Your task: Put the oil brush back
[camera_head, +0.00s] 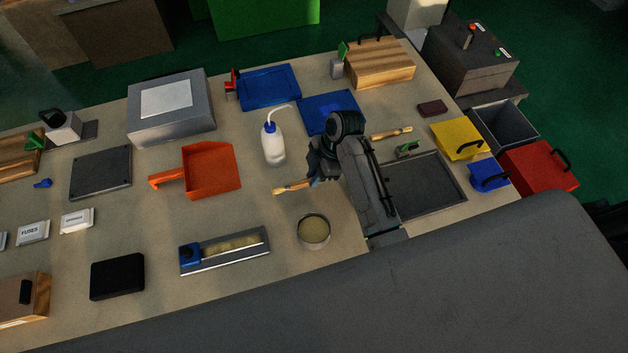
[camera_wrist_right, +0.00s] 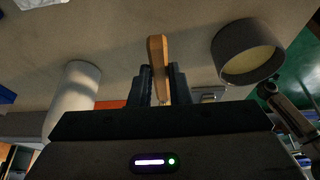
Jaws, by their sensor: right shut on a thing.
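My right gripper (camera_head: 314,179) is shut on a wooden-handled brush (camera_head: 290,187), which points out to the left from the jaws over the bench. In the right wrist view, the brush's wooden handle (camera_wrist_right: 157,50) stands between the two dark fingers. The end on the other side of the jaws is hidden by the gripper. A round tin (camera_head: 313,231) with a pale yellowish content stands on the bench just below the gripper in the picture; it also shows in the right wrist view (camera_wrist_right: 247,52), apart from the brush. My left gripper is not in view.
A white squeeze bottle (camera_head: 273,145) stands left of the gripper, with an orange scoop (camera_head: 212,170) beyond it. Another wooden-handled tool (camera_head: 391,133) lies right of my arm. A dark tray (camera_head: 428,185) is at right. Bare bench surrounds the tin.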

